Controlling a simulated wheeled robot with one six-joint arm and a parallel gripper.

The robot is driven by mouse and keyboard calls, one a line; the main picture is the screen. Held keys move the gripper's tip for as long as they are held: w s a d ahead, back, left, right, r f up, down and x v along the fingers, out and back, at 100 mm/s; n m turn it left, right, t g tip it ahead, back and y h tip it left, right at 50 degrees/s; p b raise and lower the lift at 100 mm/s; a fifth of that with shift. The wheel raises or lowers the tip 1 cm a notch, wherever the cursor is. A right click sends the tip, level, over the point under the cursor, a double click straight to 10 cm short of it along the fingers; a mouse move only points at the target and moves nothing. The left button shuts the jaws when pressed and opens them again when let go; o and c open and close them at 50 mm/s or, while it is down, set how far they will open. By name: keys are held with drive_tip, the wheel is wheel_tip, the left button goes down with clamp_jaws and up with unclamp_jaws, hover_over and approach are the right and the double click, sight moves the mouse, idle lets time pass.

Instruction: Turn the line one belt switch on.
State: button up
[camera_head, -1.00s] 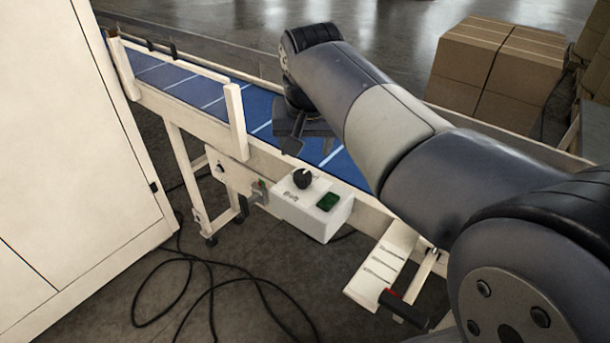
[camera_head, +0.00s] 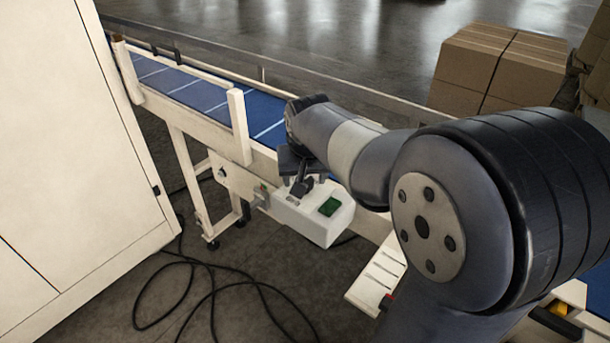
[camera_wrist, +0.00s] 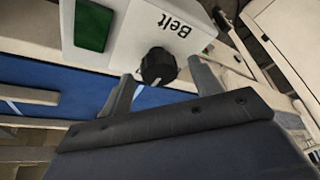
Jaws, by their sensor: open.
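The belt switch is a black rotary knob (camera_wrist: 158,66) on a white control box (camera_head: 318,220), with the word "Belt" printed beside it in the wrist view. A green rectangle (camera_wrist: 93,25) sits on the same box face and also shows in the head view (camera_head: 330,206). My gripper (camera_wrist: 160,88) is open, with one finger on either side of the knob's near edge in the wrist view. I cannot tell whether the fingers touch the knob. In the head view my gripper (camera_head: 301,190) is over the box and mostly hides the knob.
The blue conveyor belt (camera_head: 196,92) runs behind the box, with a cream post (camera_head: 238,127) to the left. A large cream cabinet (camera_head: 75,160) stands at the left. Black cable (camera_head: 215,290) loops on the floor. Cardboard boxes (camera_head: 490,65) stand behind the belt.

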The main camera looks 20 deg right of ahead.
drive_tip(key=shift+c, duration=0.3)
drive_tip(key=c, duration=0.9)
